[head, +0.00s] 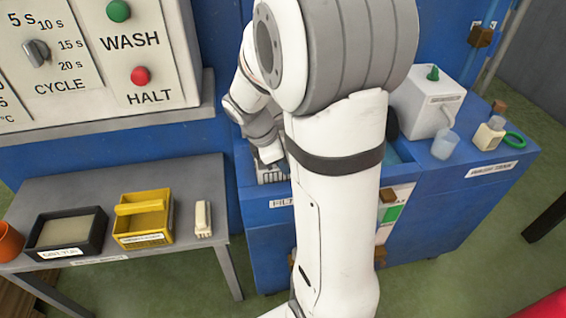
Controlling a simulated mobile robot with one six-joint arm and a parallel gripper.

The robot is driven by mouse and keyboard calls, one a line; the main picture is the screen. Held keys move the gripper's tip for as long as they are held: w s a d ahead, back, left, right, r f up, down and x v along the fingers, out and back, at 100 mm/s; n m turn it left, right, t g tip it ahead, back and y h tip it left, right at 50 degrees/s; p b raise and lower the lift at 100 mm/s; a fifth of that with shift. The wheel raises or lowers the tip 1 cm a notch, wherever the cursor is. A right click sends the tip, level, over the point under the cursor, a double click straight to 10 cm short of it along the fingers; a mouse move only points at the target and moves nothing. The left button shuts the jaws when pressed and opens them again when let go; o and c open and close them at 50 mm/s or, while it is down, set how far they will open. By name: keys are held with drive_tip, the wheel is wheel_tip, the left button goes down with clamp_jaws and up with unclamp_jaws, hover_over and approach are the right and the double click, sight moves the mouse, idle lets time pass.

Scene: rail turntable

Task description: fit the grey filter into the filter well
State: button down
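My gripper (269,154) is at the end of my arm, low over the left part of the blue cabinet top. My own arm covers much of it, and its fingers do not show clearly. A light grey slatted piece (271,178) sits directly below it. It may be the grey filter, but I cannot tell whether it is held or how far it sits in the well. The filter well is mostly hidden; a label beginning "FILT" (282,203) shows on the cabinet front below that spot.
A grey side table (100,187) at left holds a black tray (98,240), a yellow tray (166,238) and a white brush-like item (203,218). A white box (425,107), a clear cup (445,146) and a small bottle (489,134) stand on the blue cabinet (440,205) at right.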

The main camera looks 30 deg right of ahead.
drive_tip(key=shift+f+b, duration=0.85)
drive_tip(key=shift+f, duration=0.5)
drive_tip(key=c, duration=1.5)
unclamp_jaws()
drive_tip(key=shift+c, duration=0.2)
drive_tip(key=shift+p+v, duration=0.8)
drive_tip(key=shift+v, duration=3.15)
drive_tip(key=s+a+r+m+t+y+p, duration=0.3)
drive_tip(key=s+a+r+m+p, duration=0.5)
drive_tip(key=s+r+m, duration=0.4)
drive_tip(key=s+m+y+p, duration=0.1)
drive_tip(key=m, duration=0.1)
drive_tip(key=shift+a+m+t, duration=0.2)
drive_tip(key=shift+m+t, duration=0.1)
drive_tip(key=shift+t, duration=0.1)
